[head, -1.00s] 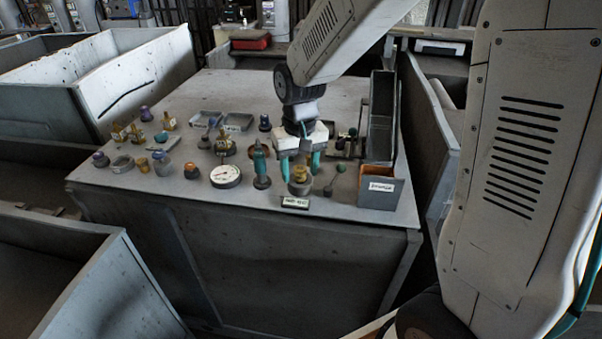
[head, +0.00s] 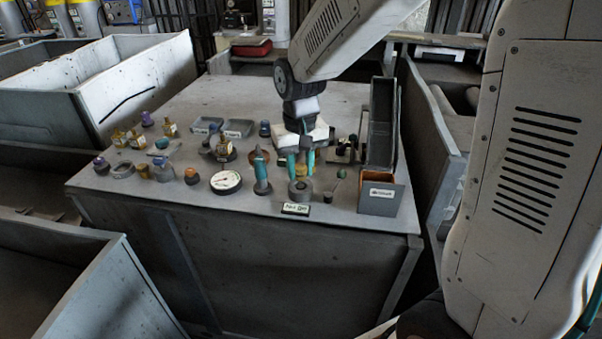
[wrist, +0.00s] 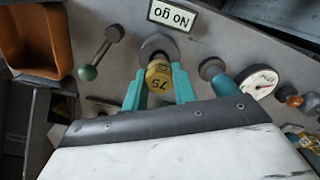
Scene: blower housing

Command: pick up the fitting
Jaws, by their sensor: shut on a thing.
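The fitting (wrist: 158,76) is a brass-yellow piece marked 75. In the wrist view it sits between the two teal fingers of my gripper (wrist: 159,84), which is shut on it. In the head view my gripper (head: 302,168) is over the front right of the bench, and the fitting (head: 300,171) shows small and partly hidden between the fingers, above the grey block (head: 300,190). Whether the fitting is clear of the block is hard to tell.
A teal-handled tool (head: 262,178) stands close to the left of my gripper, with a white dial gauge (head: 226,182) beyond it. Several other fittings crowd the left of the bench.

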